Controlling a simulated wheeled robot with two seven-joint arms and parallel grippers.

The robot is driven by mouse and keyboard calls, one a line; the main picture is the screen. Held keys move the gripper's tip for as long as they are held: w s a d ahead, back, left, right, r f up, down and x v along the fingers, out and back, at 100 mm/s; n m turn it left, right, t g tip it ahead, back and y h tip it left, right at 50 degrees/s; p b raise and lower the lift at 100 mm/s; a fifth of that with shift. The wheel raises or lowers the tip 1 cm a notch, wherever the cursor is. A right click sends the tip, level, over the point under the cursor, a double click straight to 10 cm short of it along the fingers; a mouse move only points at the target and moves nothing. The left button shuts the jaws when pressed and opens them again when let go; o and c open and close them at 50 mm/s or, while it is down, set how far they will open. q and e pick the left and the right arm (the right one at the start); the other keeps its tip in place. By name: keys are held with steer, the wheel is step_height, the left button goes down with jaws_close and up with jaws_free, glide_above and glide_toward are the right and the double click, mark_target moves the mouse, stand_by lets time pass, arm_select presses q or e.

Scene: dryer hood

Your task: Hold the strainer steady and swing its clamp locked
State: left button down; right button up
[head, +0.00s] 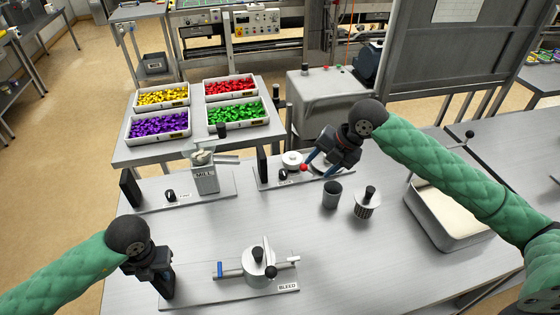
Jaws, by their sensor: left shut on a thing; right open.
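A round silver lidded pot (257,266) with a black knob sits on the front plate labelled BLEED (288,288); it looks like the strainer. A metal bar with a blue band (219,270) sticks out to its left, and a light lever (267,250) stands up beside its knob. Whether its clamp is locked, I cannot tell. My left gripper (160,284) is shut at the plate's left end, seemingly on a black upright block that it mostly hides. My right gripper (318,166) is open, close to a red ball knob (303,167) on the rear middle plate; touching or apart is unclear.
A grey cup (332,194) and a perforated basket with a black knob (366,205) stand mid-table. The MILL unit (204,172) is at the back left. A grey tray (446,238) is at right. Bare table lies between the cup and the front plate.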

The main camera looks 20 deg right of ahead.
arm_select(q)
steer(key=shift+f, duration=0.25)
steer(key=c, duration=1.5)
jaws_free()
steer(key=o, duration=0.3)
steer(key=shift+o, duration=0.4)
steer(key=shift+w, duration=0.15)
steer(key=shift+r, duration=0.1)
